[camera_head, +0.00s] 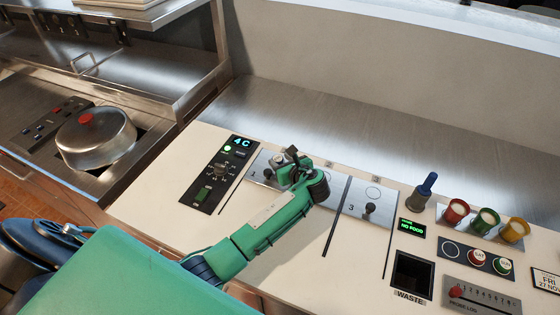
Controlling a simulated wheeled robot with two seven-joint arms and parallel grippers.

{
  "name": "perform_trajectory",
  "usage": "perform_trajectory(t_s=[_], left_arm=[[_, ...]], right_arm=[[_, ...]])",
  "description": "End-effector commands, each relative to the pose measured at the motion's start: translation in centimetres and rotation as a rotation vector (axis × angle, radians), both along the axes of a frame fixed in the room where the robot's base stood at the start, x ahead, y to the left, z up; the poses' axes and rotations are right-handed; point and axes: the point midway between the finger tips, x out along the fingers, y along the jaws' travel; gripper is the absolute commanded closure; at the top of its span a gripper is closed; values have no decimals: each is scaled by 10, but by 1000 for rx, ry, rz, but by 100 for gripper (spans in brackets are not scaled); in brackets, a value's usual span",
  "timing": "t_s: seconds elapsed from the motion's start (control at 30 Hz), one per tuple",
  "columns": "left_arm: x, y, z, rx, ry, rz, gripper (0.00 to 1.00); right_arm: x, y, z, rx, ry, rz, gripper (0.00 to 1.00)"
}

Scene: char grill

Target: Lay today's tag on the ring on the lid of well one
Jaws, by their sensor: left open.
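The lid of well one (258,162) is a steel plate marked 1 with a dark knob, left of my arm. My left gripper (289,158) is open over its right side. A small pale round shape (278,158) shows beside the fingers; I cannot tell whether it is the ring or a tag lying on it. The date card (547,280) reads FRI 27 NOV. The tag holder (463,266) has an empty ring at left, then a SAT tag (480,256) and a SUN tag (504,267). No FRI tag can be made out. My right gripper is out of view.
My left arm covers most of the middle lid. The lid of well three (385,213) has an empty ring and a knob. A 4C control panel (218,175) stands left; a waste opening (411,275), blue-handled tool (426,187) and coloured cups (486,220) are right.

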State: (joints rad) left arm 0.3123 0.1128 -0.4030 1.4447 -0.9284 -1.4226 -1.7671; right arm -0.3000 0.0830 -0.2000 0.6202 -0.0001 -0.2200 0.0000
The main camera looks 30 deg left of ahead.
Motion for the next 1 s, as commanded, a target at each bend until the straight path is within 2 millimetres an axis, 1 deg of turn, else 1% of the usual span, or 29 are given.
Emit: perform_trajectory(t_s=[0.03, 0.3, 0.5, 0.67, 1.0], left_arm=[[-5, -8, 1, -3, -3, -3, 57], [-35, -53, 23, -3, -3, -3, 57], [-50, -75, 36, -2, -2, -2, 57], [-55, -81, 40, -1, -1, 0, 57], [-55, -81, 41, -1, -1, 0, 57]], right_arm=[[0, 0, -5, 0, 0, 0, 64], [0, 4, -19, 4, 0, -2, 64], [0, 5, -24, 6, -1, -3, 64], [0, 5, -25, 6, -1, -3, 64], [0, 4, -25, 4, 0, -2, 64]])
